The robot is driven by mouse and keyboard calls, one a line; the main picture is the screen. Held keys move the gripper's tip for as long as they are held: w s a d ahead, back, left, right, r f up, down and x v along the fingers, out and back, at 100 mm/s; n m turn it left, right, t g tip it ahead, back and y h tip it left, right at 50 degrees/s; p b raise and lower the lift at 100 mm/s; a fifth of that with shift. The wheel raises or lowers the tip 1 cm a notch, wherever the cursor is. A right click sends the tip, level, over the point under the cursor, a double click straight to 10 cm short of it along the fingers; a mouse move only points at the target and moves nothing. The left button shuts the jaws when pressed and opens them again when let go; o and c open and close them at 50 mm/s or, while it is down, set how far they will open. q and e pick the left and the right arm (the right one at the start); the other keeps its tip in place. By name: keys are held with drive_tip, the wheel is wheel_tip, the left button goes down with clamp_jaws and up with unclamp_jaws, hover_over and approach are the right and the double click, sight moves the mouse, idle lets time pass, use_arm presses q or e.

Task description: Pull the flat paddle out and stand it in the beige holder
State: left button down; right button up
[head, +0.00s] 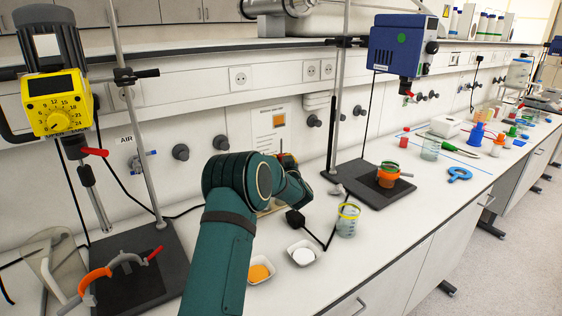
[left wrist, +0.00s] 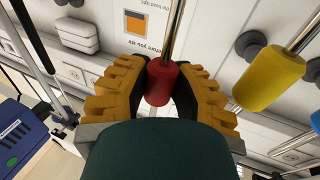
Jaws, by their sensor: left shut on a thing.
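My left gripper (left wrist: 160,72) is shut on a red handle (left wrist: 160,84) with a thin metal shaft (left wrist: 174,30), which runs out of the top of the left wrist view. The far end of that tool is out of sight, so I cannot tell if it is the flat paddle. A yellow handle (left wrist: 268,77) on another metal shaft stands apart to the right in that view. In the head view my left arm hides most of the gripper. A beige piece (head: 271,207), perhaps the beige holder, shows partly behind the arm. My right gripper is out of view.
Two white dishes (head: 303,262), one holding orange powder, and a beaker (head: 347,222) with a yellow rim stand near the arm. A black block (head: 295,221) with a cord lies beside them. Stirrer stands with a yellow motor (head: 56,103) and blue motor (head: 398,45) flank the arm.

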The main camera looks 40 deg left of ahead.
use_arm(q)
drive_tip(key=shift+f+b, duration=1.3)
drive_tip(key=shift+f, duration=0.2)
drive_tip(key=c, duration=0.8)
unclamp_jaws()
drive_tip(key=shift+o, duration=0.2)
drive_tip(key=shift+r, duration=0.1)
wheel_tip(320, 180, up, 10)
drive_tip(key=shift+f, duration=0.1)
